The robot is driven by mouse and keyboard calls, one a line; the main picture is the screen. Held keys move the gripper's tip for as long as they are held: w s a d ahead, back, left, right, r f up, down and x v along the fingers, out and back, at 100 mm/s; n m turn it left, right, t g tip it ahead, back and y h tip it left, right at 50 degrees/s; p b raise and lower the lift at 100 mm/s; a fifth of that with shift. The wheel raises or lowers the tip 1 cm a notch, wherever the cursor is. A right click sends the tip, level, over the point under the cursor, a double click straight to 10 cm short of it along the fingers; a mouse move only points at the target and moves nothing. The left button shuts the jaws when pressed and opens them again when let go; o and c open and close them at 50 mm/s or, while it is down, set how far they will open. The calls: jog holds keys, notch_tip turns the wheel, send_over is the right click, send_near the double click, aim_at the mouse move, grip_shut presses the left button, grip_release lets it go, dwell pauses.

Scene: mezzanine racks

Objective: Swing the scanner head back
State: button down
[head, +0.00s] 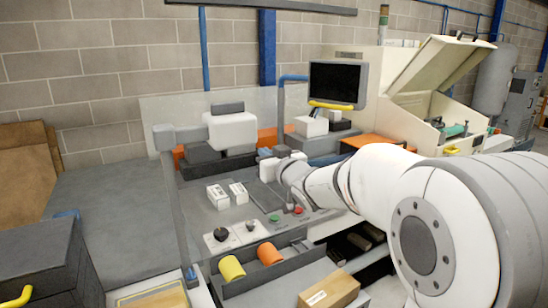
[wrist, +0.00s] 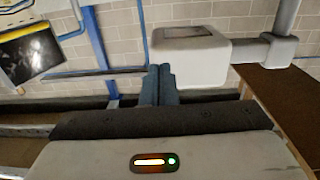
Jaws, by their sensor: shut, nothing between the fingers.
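The scanner head (head: 230,130) is a white box with a dark grey block on top. It hangs on a grey horizontal arm (head: 186,134) from a post at the left of the console, above a dark grey block. In the wrist view the scanner head (wrist: 190,58) lies just ahead of my gripper (wrist: 160,68), mostly to the right, with its arm running right. My gripper's fingers are together and empty. Their tips overlap the head's lower left corner in the picture; I cannot tell whether they touch. In the head view my arm reaches in from the right, and the fingertips are hard to make out.
A monitor (head: 337,84) stands right of the scanner head, with a cream machine (head: 440,95) with a raised lid beyond. Yellow (head: 231,269) and orange (head: 270,254) cylinders and a cardboard box (head: 328,291) are in front. Grey surface at left is clear.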

aim_at(253, 144)
jog(key=p+x, duration=0.1)
jog(key=x, duration=0.4)
jog(key=shift+w+a, duration=0.1)
jog(key=shift+w, duration=0.2)
